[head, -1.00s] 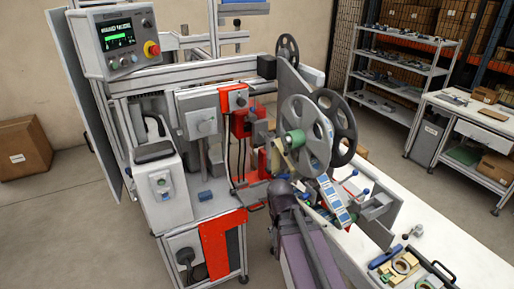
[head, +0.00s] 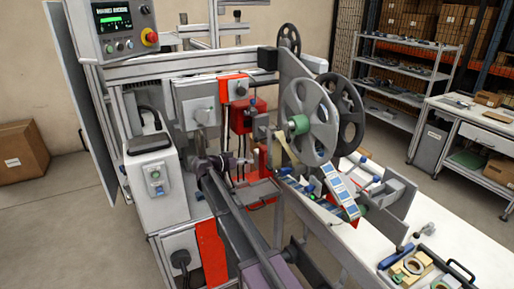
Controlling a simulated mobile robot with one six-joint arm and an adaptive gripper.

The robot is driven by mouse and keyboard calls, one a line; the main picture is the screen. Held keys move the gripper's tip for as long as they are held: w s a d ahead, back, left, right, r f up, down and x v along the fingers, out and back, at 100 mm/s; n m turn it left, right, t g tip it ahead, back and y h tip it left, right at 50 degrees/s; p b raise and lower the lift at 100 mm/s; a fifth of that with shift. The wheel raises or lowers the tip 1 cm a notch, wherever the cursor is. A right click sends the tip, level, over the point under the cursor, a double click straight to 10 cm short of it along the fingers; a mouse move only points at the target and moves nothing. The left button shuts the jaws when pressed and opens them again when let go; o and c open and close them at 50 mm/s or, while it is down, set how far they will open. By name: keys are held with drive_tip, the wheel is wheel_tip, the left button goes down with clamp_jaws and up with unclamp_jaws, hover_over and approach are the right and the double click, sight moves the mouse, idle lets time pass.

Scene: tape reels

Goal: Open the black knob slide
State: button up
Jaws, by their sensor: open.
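My arm reaches in from the bottom centre of the head view. My gripper (head: 199,160) is at its far end, in front of the machine's grey upper box and to the right of the white control box. Its jaws are open, small and partly lost against the machine, and I see nothing held in them. A dark round knob (head: 180,259) sticks out of the grey lower housing, below and left of my gripper and apart from it. I cannot tell for sure which part is the black knob slide.
The grey upper box (head: 186,98) is close behind my gripper. A red bracket (head: 240,118) and grey tape reels (head: 308,115) stand to the right. The white control box (head: 157,190) is close on the left. A white bench with tools (head: 420,262) lies at lower right.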

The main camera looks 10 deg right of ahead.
drive_tip(key=m+t+h+b, duration=0.1)
drive_tip(key=t+h, duration=0.1)
approach(256, 140)
drive_tip(key=s+a+f, duration=0.1)
drive_tip(key=a, duration=0.1)
drive_tip(key=shift+a+r, duration=0.2)
drive_tip(key=shift+a, duration=0.3)
drive_tip(key=shift+w+d, duration=0.1)
drive_tip(key=x, duration=1.3)
drive_tip(key=shift+w+d, duration=0.25)
drive_tip(key=shift+w, duration=0.1)
clamp_jaws()
